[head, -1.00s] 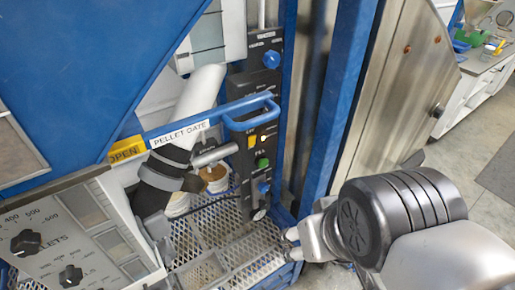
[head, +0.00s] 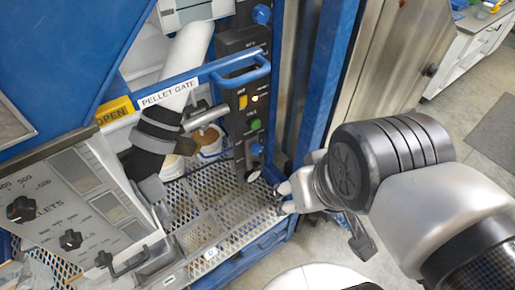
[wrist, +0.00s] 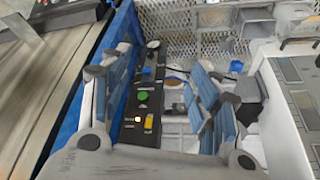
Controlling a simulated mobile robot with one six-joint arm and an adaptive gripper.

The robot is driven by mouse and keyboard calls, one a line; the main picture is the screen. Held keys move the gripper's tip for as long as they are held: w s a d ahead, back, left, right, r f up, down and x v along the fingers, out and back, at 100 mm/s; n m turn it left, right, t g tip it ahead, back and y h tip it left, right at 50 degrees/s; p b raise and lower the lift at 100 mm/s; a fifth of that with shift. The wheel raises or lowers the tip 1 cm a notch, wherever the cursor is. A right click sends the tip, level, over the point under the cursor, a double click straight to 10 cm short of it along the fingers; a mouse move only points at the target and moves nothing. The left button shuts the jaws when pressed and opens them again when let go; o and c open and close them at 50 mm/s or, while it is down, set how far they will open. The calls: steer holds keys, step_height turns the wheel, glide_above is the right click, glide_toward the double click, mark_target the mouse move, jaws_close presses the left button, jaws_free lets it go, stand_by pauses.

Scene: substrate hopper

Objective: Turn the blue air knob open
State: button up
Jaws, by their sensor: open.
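A tall black control panel (head: 240,80) carries two blue knobs. The lower blue knob (head: 256,149) sits near its bottom end, just above a small round gauge (head: 252,175). The upper blue knob (head: 262,14) is near the top of the head view. The labels are too small to read. My gripper (head: 283,198) is to the lower right of the lower knob, apart from it. In the wrist view my gripper (wrist: 158,85) has its fingers spread wide and empty. A blue knob (wrist: 147,71) shows between them, farther off, on the panel.
A yellow button (head: 243,102) and green button (head: 255,124) sit above the lower knob. A blue post (head: 325,90) stands to the right. Metal mesh (head: 215,205) lies below.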

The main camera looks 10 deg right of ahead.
steer(key=w+a+f+m+g+y, duration=0.5)
steer(key=a+f+m+g+y, duration=0.15)
steer(key=a+y, duration=0.2)
steer(key=w+f+m+t+y, duration=0.2)
steer(key=w+f+m+y, duration=0.1)
steer(key=w+m, duration=0.25)
steer(key=w+f+m+t+y, duration=0.2)
steer(key=w+f+m+y, duration=0.15)
steer(key=w, duration=0.35)
steer(key=m+t+h+b, duration=0.4)
steer(key=m+t+h, duration=0.4)
steer(key=m+t, duration=0.85)
glide_toward(259, 150)
steer(key=w+a, duration=0.1)
steer(key=w, duration=0.2)
steer(key=w+a+r+m+g, duration=0.1)
steer(key=w, duration=0.2)
steer(key=w+a+g, duration=0.1)
steer(key=w+a, duration=0.1)
steer(key=w, duration=0.2)
steer(key=shift+r+m, duration=0.3)
steer(key=shift+r, duration=0.05)
